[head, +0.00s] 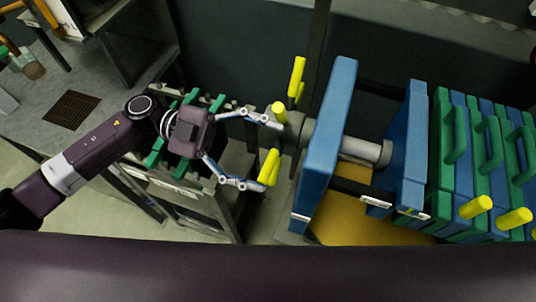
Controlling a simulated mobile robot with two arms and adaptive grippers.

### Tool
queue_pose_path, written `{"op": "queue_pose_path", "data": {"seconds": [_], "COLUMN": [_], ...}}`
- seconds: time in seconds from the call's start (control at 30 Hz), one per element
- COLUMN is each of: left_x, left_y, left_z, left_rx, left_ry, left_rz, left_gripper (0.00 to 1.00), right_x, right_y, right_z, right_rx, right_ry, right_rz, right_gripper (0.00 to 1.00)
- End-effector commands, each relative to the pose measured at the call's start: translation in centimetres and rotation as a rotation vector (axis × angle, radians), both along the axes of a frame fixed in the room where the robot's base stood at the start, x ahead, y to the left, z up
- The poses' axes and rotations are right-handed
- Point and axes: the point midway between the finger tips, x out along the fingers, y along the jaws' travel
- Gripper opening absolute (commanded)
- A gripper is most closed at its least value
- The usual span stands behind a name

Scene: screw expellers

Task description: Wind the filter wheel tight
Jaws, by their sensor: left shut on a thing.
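The filter wheel shows yellow grips (297,76) around a grey hub (294,128) at the left end of the filter press. My left gripper (271,156) reaches in from the left, its fingers spread wide and shut on the wheel. One fingertip is by the upper-middle yellow grip, the other by the lower grip (268,166). The fingertips hide part of the wheel, so the exact contacts are unclear. A grey shaft (360,149) runs between two upright blue plates, the nearer one (327,150) just right of the wheel. My right gripper is out of view.
Green and blue filter plates (455,150) with handles stand packed at the right. A grey bench with a dark grate (72,109) is at the left. A grey metal frame (190,195) with green bars stands below my left gripper.

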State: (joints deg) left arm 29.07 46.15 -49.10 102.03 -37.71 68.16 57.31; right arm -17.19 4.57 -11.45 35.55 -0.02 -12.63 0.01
Motion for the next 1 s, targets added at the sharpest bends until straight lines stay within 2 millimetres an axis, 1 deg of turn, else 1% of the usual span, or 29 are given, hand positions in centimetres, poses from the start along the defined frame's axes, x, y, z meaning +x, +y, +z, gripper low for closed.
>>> {"op": "queue_pose_path", "data": {"seconds": [0.03, 1.0], "left_x": [1.1, 2.6], "left_y": [0.6, 6.9], "left_z": [-0.2, -0.2], "left_rx": [0.006, 0.004], "left_ry": [-0.012, -0.002], "left_rz": [0.028, 0.014], "left_gripper": [0.65, 0.65], "right_x": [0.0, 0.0], "right_y": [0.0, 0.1], "right_z": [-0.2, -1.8], "right_rx": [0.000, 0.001], "right_ry": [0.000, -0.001], "right_rz": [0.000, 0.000], "right_gripper": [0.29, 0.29]}}
